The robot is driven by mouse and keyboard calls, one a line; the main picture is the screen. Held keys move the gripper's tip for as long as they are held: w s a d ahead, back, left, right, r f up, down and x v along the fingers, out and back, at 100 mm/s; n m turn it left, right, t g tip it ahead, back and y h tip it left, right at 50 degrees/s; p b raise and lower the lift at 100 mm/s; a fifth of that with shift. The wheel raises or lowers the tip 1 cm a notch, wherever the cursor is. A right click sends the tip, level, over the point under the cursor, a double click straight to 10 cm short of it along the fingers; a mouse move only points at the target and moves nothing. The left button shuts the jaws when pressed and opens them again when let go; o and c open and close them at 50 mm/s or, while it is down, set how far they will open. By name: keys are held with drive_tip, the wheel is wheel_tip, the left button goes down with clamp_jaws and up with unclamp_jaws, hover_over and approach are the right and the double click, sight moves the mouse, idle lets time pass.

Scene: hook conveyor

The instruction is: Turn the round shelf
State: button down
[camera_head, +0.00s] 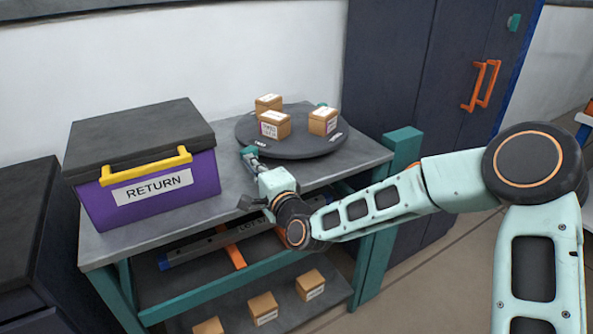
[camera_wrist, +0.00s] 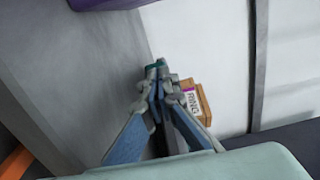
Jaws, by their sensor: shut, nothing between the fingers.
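The round shelf (camera_head: 290,147) is a dark grey disc lying flat on the right part of the workbench top. It carries three small cardboard boxes with labels: one at the back (camera_head: 268,102), one in front (camera_head: 275,126) and one at the right (camera_head: 323,122). My gripper (camera_head: 250,153) is at the disc's left front edge, fingers shut and empty. I cannot tell whether it touches the rim. In the wrist view the closed fingertips (camera_wrist: 157,70) point away, with a labelled box (camera_wrist: 196,101) just right of them.
A purple RETURN bin (camera_head: 160,193) with black lid and yellow handle stands left on the grey workbench (camera_head: 205,222). A teal post (camera_head: 402,146) rises at the right corner. Boxes (camera_head: 264,308) sit on the lower shelf. A dark cabinet (camera_head: 410,70) stands behind right.

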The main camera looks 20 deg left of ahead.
drive_tip(key=shift+a, duration=0.5)
drive_tip(key=shift+d, duration=0.1)
idle(0.4)
